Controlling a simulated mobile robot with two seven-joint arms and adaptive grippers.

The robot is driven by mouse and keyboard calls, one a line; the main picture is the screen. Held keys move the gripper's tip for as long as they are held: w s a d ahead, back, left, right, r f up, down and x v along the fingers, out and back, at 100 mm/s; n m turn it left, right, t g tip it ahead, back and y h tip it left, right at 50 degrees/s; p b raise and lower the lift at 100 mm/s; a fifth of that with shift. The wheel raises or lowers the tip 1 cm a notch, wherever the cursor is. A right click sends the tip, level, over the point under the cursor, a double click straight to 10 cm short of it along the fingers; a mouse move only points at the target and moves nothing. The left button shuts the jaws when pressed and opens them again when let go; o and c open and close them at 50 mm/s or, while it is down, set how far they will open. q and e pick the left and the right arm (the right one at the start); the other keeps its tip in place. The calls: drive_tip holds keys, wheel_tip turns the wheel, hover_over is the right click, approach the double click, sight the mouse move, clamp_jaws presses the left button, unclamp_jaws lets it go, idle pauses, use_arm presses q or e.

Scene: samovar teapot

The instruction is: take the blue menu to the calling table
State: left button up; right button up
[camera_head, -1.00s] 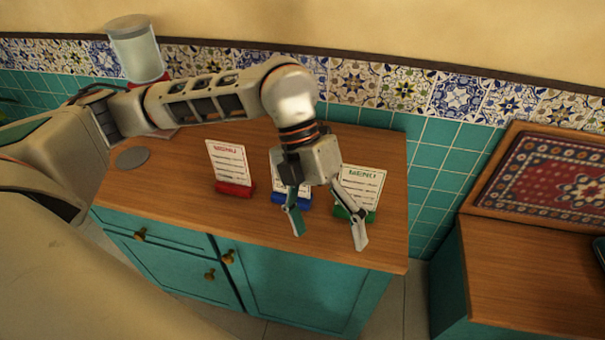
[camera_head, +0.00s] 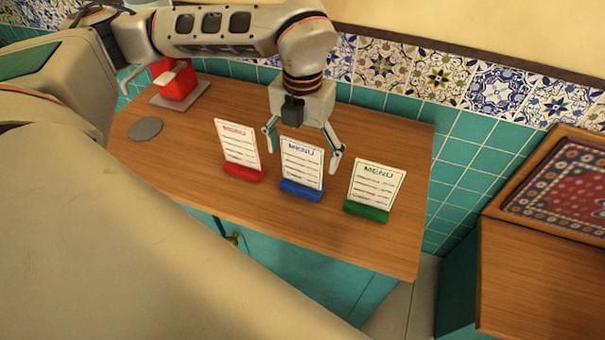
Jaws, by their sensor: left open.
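The blue menu (camera_head: 302,167) is a white card with blue heading upright in a blue base. It stands on the wooden counter (camera_head: 230,210) between the other two menus. My left gripper (camera_head: 304,158) is open, its fingers pointing down, one to each side of the blue menu's upper part in the picture. The card shows whole and the fingers look to be behind it or above it; I cannot tell whether they touch it. My right gripper is not in view.
A red menu (camera_head: 240,150) stands close on the left and a green menu (camera_head: 373,190) on the right. A grey disc (camera_head: 145,129) and a red box-like object (camera_head: 175,80) are at the counter's left. A second wooden surface (camera_head: 520,270) with a patterned rug panel (camera_head: 570,185) is at the right.

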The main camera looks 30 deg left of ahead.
sight(302, 183)
use_arm(q)
drive_tip(key=f, duration=0.3)
drive_tip(key=shift+s+f, duration=0.15)
drive_tip(key=shift+s, duration=0.05)
drive_tip(key=c, duration=1.1)
drive_tip(key=shift+o, duration=0.2)
